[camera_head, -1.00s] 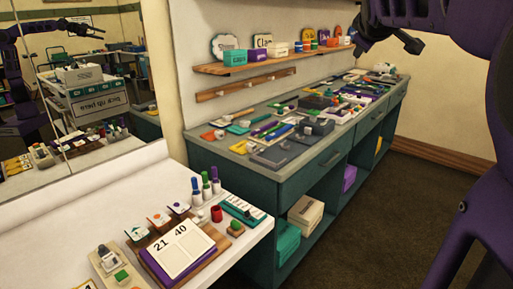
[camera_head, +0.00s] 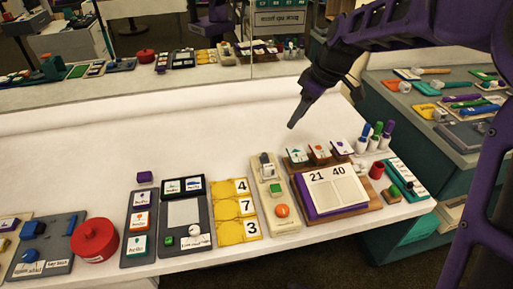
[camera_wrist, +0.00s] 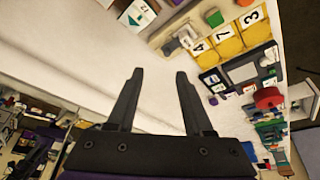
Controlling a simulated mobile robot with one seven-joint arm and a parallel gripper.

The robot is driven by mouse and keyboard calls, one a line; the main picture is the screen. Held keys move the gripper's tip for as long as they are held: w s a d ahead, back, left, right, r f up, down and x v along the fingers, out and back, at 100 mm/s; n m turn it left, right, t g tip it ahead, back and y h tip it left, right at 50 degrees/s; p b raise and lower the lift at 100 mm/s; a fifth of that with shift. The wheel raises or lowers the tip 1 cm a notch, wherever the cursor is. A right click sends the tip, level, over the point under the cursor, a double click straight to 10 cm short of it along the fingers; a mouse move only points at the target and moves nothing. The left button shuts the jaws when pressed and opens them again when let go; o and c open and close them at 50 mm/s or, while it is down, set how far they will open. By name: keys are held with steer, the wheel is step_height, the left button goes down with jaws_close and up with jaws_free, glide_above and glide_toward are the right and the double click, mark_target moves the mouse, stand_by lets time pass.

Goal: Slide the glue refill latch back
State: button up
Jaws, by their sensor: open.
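No label names a glue refill latch that I can read. A cream panel (camera_head: 285,220) on the white counter carries a grey upright piece (camera_head: 266,168), a green block (camera_head: 276,189) and an orange round knob (camera_head: 282,211). I cannot tell whether the grey piece is the latch. The panel also shows near the top of the wrist view (camera_wrist: 172,46). My gripper (camera_head: 292,126) is above the counter, behind the panel and apart from it. In the wrist view my gripper (camera_wrist: 160,72) has its fingers spread with nothing between them.
Right of the panel are small cards (camera_head: 319,152), a board reading 21 40 (camera_head: 330,188) and marker pens (camera_head: 376,136). Left are yellow number tiles (camera_head: 229,206), dark trays (camera_head: 183,214) and a red lidded pot (camera_head: 94,240). The counter behind is clear, below a mirror.

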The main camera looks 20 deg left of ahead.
steer(key=a, duration=0.1)
steer(key=b, duration=0.2)
glide_toward(264, 153)
steer(key=x, duration=0.8)
steer(key=shift+f, duration=0.15)
steer(key=shift+c, duration=0.3)
jaws_close()
